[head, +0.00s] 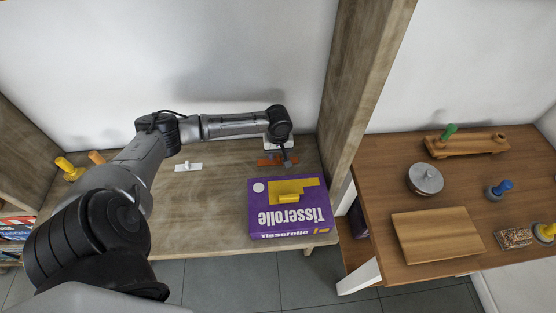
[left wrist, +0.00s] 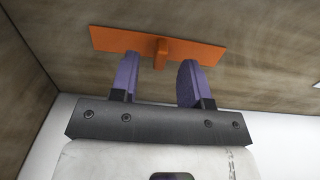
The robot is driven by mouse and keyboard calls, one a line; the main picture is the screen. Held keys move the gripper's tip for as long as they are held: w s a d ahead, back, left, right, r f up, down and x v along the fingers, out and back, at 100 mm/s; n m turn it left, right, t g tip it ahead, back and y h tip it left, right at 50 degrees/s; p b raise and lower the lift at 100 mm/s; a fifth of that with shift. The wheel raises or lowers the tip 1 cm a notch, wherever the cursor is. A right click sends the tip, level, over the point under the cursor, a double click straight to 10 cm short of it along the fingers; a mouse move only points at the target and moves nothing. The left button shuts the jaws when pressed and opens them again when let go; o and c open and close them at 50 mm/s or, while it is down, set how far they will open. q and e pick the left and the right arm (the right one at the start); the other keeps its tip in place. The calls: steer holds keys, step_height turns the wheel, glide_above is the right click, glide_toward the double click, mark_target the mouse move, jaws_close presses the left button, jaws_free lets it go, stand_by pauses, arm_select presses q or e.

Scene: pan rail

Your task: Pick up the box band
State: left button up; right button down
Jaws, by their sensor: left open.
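The purple box (head: 265,217) lettered "Tisserolle" lies near the front right of the wooden shelf. A raised yellow piece (head: 288,198) sits on its top; I cannot tell whether this is the box band. My left gripper (head: 288,161) is behind the box, over an orange plate (head: 265,161) on the shelf. In the left wrist view, the open purple fingers (left wrist: 159,75) point at the orange plate (left wrist: 110,39), one on each side of its upright tab (left wrist: 161,52). The tab's tip lies around fingertip level; no contact is clear. My right gripper is out of view.
A white plate with a knob (head: 188,166) lies left on the shelf, with yellow and orange handles (head: 68,168) farther left. A wooden post (head: 350,85) stands right of my gripper. Beyond it, a table holds a board (head: 438,236) and a round lid (head: 425,180).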

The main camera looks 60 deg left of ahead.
arm_select(q)
steer(key=shift+f, duration=0.85)
steer(key=shift+c, duration=0.4)
jaws_close()
